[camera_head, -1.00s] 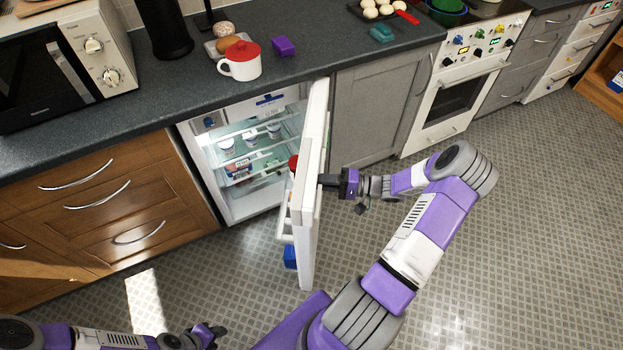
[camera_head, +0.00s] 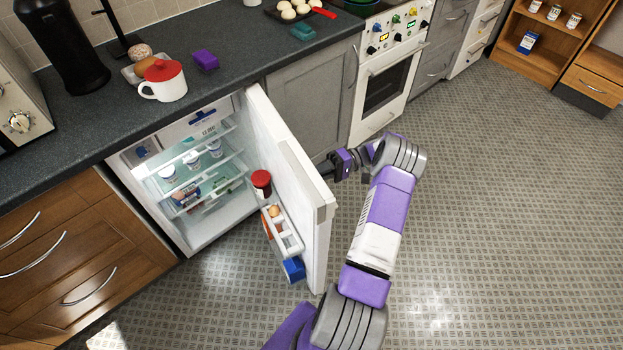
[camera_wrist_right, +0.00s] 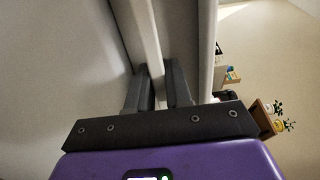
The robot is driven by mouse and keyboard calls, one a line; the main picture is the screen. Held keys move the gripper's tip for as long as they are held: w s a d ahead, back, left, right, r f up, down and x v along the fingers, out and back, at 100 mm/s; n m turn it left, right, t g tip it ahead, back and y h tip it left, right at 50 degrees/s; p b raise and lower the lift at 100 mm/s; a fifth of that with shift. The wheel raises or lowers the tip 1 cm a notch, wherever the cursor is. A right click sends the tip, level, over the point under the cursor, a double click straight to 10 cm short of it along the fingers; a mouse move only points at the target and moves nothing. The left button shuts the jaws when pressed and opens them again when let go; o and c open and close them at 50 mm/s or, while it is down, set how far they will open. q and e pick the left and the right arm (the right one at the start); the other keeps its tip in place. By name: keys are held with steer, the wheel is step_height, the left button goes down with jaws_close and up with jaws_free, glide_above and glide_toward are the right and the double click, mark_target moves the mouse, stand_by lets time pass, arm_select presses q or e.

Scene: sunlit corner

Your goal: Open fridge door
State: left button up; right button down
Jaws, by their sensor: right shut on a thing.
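The fridge (camera_head: 215,222) is built in under the counter, and its white door (camera_head: 293,170) stands wide open, swung out to the right. Lit shelves with tubs and packets show inside. The door's inner racks hold a red-lidded jar (camera_head: 262,183), an egg and a blue carton (camera_head: 293,270). My right gripper (camera_head: 330,170) is at the door's outer face, partly hidden by the door. In the right wrist view the gripper's two fingers (camera_wrist_right: 160,88) are closed around a pale upright bar (camera_wrist_right: 148,40), the door's handle. My left gripper is out of view.
A grey cupboard (camera_head: 312,100) and a white oven (camera_head: 385,85) stand right of the fridge. Wooden drawers (camera_head: 60,260) are on its left. The counter above bears a red-lidded white cup (camera_head: 165,82). The patterned floor (camera_head: 480,220) is clear on the right.

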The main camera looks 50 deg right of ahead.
steer(key=shift+d, duration=0.2)
stand_by(0.3)
steer(key=c, duration=1.1)
jaws_free()
steer(key=shift+p+v, duration=0.5)
steer(key=shift+v, duration=3.25)
